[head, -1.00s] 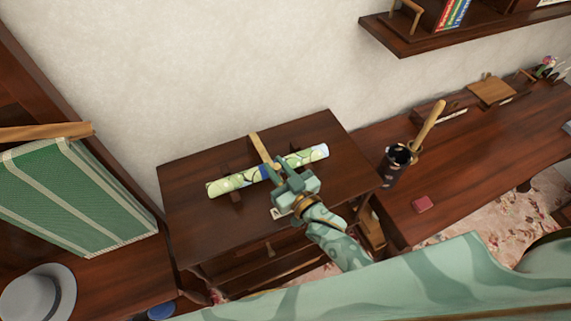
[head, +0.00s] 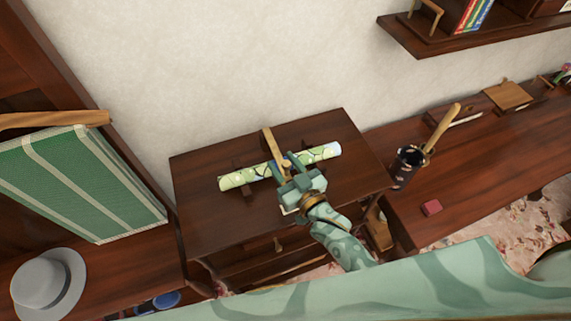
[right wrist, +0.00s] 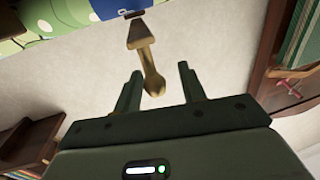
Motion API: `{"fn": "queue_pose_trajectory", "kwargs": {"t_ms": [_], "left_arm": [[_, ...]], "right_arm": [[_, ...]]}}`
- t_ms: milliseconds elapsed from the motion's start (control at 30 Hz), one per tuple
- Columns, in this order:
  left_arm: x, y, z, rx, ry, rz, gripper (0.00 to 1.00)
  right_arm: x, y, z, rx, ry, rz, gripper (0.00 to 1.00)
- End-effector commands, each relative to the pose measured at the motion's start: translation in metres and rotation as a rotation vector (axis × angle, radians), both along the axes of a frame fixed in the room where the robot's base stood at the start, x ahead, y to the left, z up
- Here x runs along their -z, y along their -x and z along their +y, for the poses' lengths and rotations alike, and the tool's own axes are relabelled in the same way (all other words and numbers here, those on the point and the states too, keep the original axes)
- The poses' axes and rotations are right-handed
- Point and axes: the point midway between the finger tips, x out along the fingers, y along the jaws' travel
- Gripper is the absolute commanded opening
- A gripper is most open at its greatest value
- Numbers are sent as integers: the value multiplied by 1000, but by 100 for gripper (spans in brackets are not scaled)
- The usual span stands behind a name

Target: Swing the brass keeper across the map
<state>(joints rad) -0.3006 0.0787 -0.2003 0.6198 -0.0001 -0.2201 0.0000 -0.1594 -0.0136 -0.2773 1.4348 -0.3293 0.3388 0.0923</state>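The map (head: 240,179) is a pale green roll with a blue band, lying in wooden rests on the small dark table. The brass keeper (head: 268,143) is a flat bar that sticks out beyond the map's far side near its middle. My right gripper (head: 286,165) is over the map's middle and hides part of it. In the right wrist view the keeper's knobbed end (right wrist: 153,82) lies between the two open fingers (right wrist: 160,75), with gaps at both sides. The map shows at the top left (right wrist: 65,15). My left gripper is not in view.
A dark cup (head: 408,160) with a wooden handle and a small red block (head: 431,207) stand on the right desk. A green striped case (head: 85,185) and grey hat (head: 47,285) are at left. A shelf (head: 420,40) hangs at upper right.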

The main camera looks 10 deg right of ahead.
Motion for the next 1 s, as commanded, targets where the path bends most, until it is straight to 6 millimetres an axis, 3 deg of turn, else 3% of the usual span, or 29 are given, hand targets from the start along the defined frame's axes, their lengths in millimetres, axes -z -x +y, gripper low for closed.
{"fn": "queue_pose_trajectory", "kwargs": {"t_ms": [233,700,1000], "left_arm": [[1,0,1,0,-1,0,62],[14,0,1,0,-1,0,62],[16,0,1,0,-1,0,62]], "right_arm": [[2,22,-8,0,3,2,41],[2,132,-45,-1,2,3,41],[0,154,-53,-1,0,1,41]]}}
